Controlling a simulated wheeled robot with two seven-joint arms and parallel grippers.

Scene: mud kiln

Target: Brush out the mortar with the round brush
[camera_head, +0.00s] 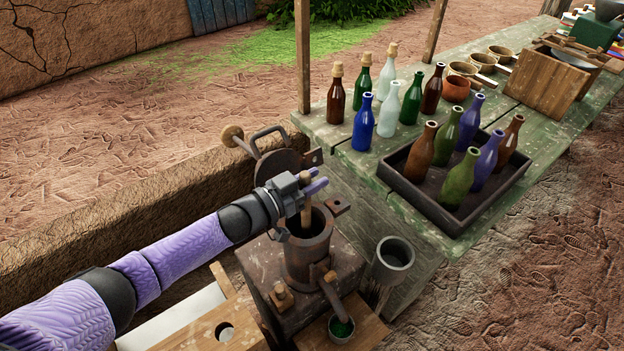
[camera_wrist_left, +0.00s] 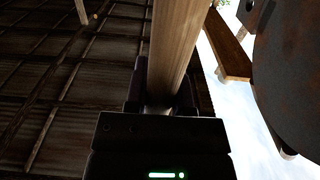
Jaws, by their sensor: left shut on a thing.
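My left gripper (camera_head: 314,187) is shut on the wooden handle of the brush (camera_head: 306,215). The handle stands roughly upright, with its lower end inside the mouth of the brown metal mortar (camera_head: 307,258). The brush head is hidden inside the mortar. In the left wrist view the pale wooden handle (camera_wrist_left: 172,60) rises between the fingers. The mortar stands on a worn block, its round lid (camera_head: 283,168) swung up behind the gripper. A spout at its front leads down to a small cup (camera_head: 341,328) with green matter in it. My right gripper is not in view.
A grey metal cup (camera_head: 393,260) stands right of the mortar. A green wooden table (camera_head: 345,160) holds several bottles, a dark tray (camera_head: 459,221) with more bottles, bowls and a wooden box (camera_head: 545,78). A low mud wall (camera_head: 130,220) runs behind my left arm.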

